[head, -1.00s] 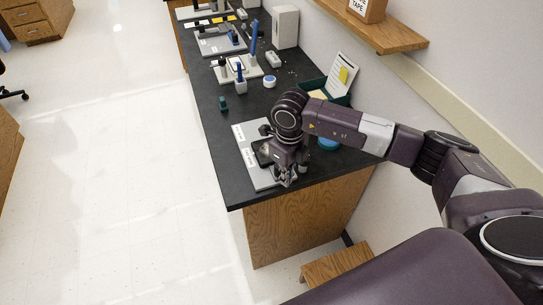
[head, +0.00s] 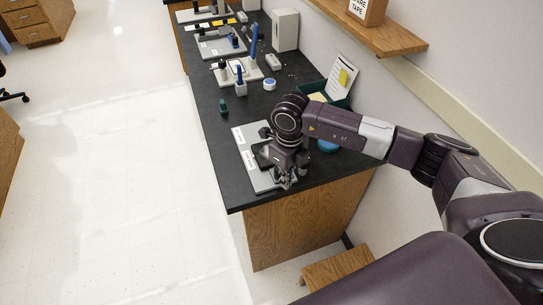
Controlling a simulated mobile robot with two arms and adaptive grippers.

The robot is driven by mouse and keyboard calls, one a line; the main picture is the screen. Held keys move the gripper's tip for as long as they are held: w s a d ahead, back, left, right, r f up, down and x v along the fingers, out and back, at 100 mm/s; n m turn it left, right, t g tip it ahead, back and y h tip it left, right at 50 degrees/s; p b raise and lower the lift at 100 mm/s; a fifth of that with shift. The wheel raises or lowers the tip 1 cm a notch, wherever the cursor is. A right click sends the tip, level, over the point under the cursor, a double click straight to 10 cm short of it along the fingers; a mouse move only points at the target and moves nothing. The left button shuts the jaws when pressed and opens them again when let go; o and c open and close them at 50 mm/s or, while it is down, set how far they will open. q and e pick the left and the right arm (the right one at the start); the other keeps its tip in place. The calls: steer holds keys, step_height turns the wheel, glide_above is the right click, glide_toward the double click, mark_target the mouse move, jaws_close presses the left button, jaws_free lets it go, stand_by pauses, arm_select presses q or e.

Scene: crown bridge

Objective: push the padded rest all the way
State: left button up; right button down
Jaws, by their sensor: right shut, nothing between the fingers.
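My right gripper (head: 287,180) is shut and empty. It points down at the near end of the black bench, over the near right part of a grey base plate (head: 246,154) with white labels. A black piece (head: 262,158) on the plate shows just left of the gripper; it may be the padded rest, but my gripper and wrist hide much of it. I cannot tell whether the gripper touches it. My left gripper is not in view.
The black bench top (head: 230,187) has free room at its near left corner. A small green piece (head: 222,106) stands farther back. Beyond are a blue-handled device (head: 239,75), a blue-and-white roll (head: 269,84) and a white box (head: 285,30). A green tray (head: 337,97) lies by the wall.

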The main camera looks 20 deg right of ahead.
steer(key=shift+w, duration=0.1)
stand_by(0.3)
steer(key=shift+w+b, duration=0.85)
steer(key=shift+w, duration=0.25)
steer(key=shift+w, duration=0.35)
steer(key=shift+w+d+b, duration=0.2)
steer(key=shift+w+b, duration=2.05)
steer(key=shift+w, duration=0.6)
steer(key=shift+w+d+b, duration=0.15)
steer(key=shift+w+b, duration=2.05)
steer(key=shift+w, duration=0.65)
steer(key=shift+s, duration=0.1)
steer(key=shift+s+p, duration=0.1)
steer(key=shift+p, duration=0.2)
steer(key=shift+s+p, duration=0.4)
steer(key=shift+s, duration=0.25)
step_height(320, 180, up, 7)
steer(key=p, duration=0.4)
